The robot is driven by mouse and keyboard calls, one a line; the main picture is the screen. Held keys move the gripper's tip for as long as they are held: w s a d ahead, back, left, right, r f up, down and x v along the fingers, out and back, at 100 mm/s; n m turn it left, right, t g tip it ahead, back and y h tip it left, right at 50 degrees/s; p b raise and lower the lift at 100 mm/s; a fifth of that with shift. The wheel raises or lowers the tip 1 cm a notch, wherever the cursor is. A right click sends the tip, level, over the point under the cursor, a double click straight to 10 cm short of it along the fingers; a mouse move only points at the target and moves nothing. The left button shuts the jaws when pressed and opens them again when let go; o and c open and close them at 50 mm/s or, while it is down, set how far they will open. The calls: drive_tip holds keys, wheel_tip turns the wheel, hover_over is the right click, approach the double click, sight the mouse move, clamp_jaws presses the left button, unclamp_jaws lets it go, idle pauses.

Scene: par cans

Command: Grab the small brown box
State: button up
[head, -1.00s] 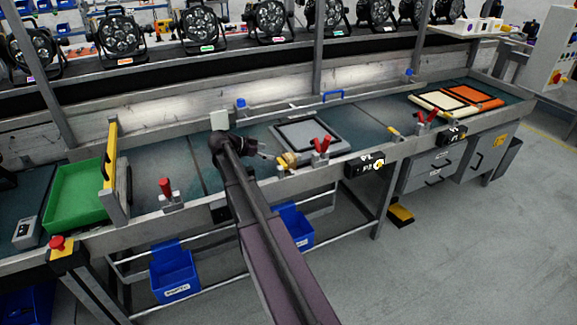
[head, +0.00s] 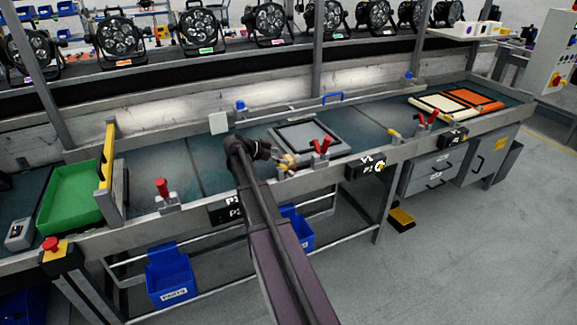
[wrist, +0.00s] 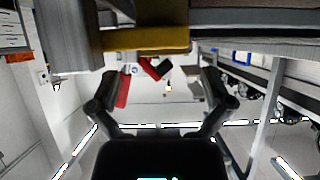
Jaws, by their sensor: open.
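My gripper (head: 283,157) is beside the front edge of the workbench, left of a pair of red-handled clamps. In the wrist view my gripper (wrist: 159,80) is open, with a wide empty gap between its fingers. A yellow block (wrist: 150,40) lies across the top of the wrist view, beyond the fingers and apart from them. In the head view a small yellowish piece (head: 289,160) shows right at my fingertips; I cannot tell whether they touch. I cannot make out a small brown box for certain in either view.
The workbench (head: 218,173) carries a grey tray (head: 322,147), red clamps (head: 322,148), a green bin (head: 72,195) and orange and cream frames (head: 473,96). Blue bins (head: 170,277) hang below. Stage lights (head: 270,20) line the shelf behind.

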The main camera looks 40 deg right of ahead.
sight(288, 157)
drive_tip(key=b+x, duration=0.1)
drive_tip(key=x, duration=0.2)
drive_tip(key=shift+w+d+f, duration=0.1)
drive_tip(key=shift+w+f, duration=0.05)
drive_tip(key=shift+f, duration=0.05)
drive_tip(key=shift+d+f+b, duration=0.15)
drive_tip(key=shift+d+b, duration=0.25)
drive_tip(key=shift+d, duration=0.1)
drive_tip(key=shift+c, duration=0.2)
drive_tip(key=c, duration=1.1)
